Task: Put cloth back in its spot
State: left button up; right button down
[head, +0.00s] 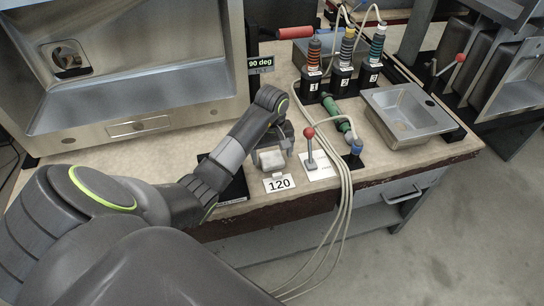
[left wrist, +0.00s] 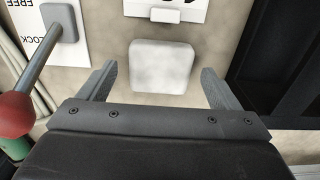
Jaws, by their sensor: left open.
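A white, square, rounded thing that looks like the folded cloth (left wrist: 163,66) lies flat on the beige bench top in the left wrist view. In the head view the cloth (head: 271,159) shows as a pale patch behind the "120" card. My left gripper (head: 272,148) is over it, pointing down. In the left wrist view my left gripper (left wrist: 159,72) is open, with one finger on either side of the cloth and a gap at both sides. I cannot tell the height of the fingertips above the bench. My right gripper is not in view.
A lever with a red knob (head: 309,133) stands close to the right of the gripper. A black tray (head: 237,187) lies to its left. The "120" card (head: 279,183) is at the front edge. Cables run down nearby. A metal sink (head: 403,117) and numbered bottles are farther right.

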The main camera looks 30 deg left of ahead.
aim_at(272, 158)
pick_arm(q)
notch_tip(272, 158, up, 10)
jog(key=p, duration=0.8)
jog(key=shift+r, duration=0.25)
